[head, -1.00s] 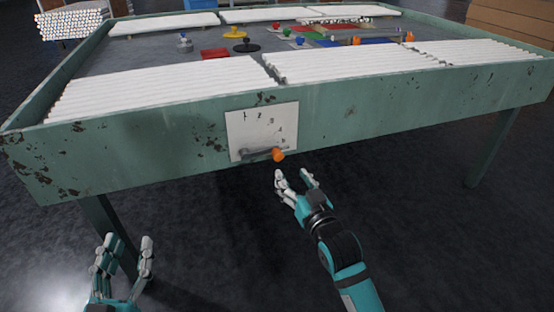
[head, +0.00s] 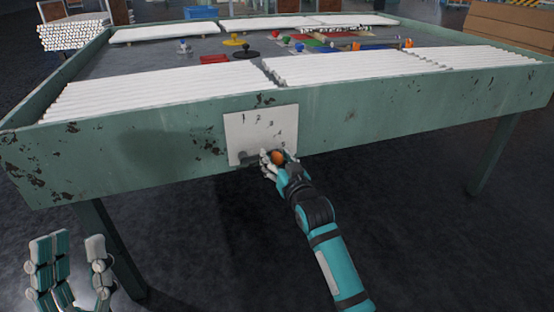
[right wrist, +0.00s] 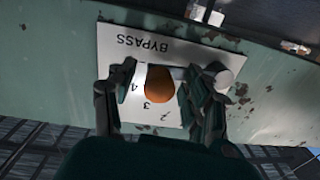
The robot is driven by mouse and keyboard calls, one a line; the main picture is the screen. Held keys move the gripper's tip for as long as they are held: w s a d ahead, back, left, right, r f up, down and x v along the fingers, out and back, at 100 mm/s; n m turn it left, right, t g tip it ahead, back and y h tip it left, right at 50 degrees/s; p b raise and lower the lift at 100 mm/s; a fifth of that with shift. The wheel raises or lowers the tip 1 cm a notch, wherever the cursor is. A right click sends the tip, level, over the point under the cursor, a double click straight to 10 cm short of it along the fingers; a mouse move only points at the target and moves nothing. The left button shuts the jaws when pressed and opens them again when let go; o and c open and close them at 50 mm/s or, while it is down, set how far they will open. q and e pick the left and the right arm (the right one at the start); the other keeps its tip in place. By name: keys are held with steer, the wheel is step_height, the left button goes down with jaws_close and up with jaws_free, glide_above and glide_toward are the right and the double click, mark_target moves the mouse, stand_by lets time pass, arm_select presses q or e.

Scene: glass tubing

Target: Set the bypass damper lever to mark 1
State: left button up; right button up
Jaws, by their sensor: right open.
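The bypass damper lever (head: 247,156) has an orange knob (head: 278,156) and sits low on a white plate (head: 250,128) on the green table's front. Its arm points right in the head view, near the highest marks at the lower right of the scale. My right gripper (head: 277,161) is open, with fingers either side of the knob; contact is unclear. The right wrist view shows the plate (right wrist: 130,52) upside down, with the knob (right wrist: 160,84) between the spread fingers. My left gripper (head: 72,248) is open and empty at lower left, away from the lever.
The green table (head: 400,127) carries white glass tubes (head: 160,83) and small coloured parts along its top. Its front apron is just behind the plate, and a table leg (head: 108,245) stands at left. The floor in front is clear.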

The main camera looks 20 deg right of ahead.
steer(key=shift+c, duration=0.4)
jaws_close()
